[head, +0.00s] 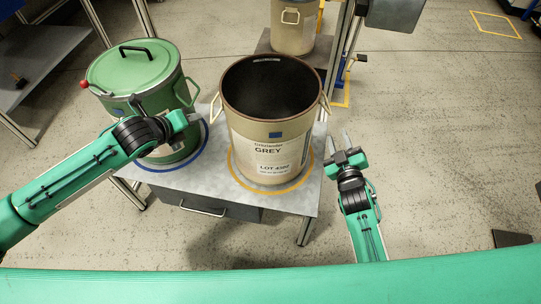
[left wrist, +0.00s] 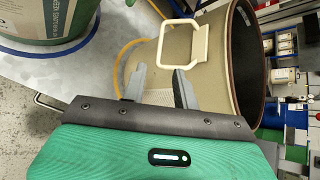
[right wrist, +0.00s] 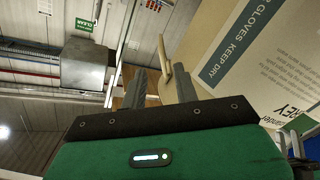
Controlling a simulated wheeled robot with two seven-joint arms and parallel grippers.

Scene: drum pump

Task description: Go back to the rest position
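The open-topped beige drum labelled GREY (head: 272,150) stands upright inside a yellow ring on the grey table (head: 215,185). It has a white handle on each side. My left gripper (head: 198,119) is open and empty, just left of the drum's left handle (head: 215,108); the left wrist view shows that handle (left wrist: 183,25) beyond the parted fingers (left wrist: 160,82). My right gripper (head: 341,143) is open at the drum's right side, below the right handle (head: 326,104). In the right wrist view that handle (right wrist: 165,55) shows between the parted fingers (right wrist: 160,85); contact cannot be told.
A green lidded drum (head: 140,80) stands in a blue ring at the table's left, close behind my left forearm. Another beige drum (head: 294,25) stands behind on a second surface. A grey bench (head: 35,60) is at the far left. The floor (head: 440,130) at right is mostly clear.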

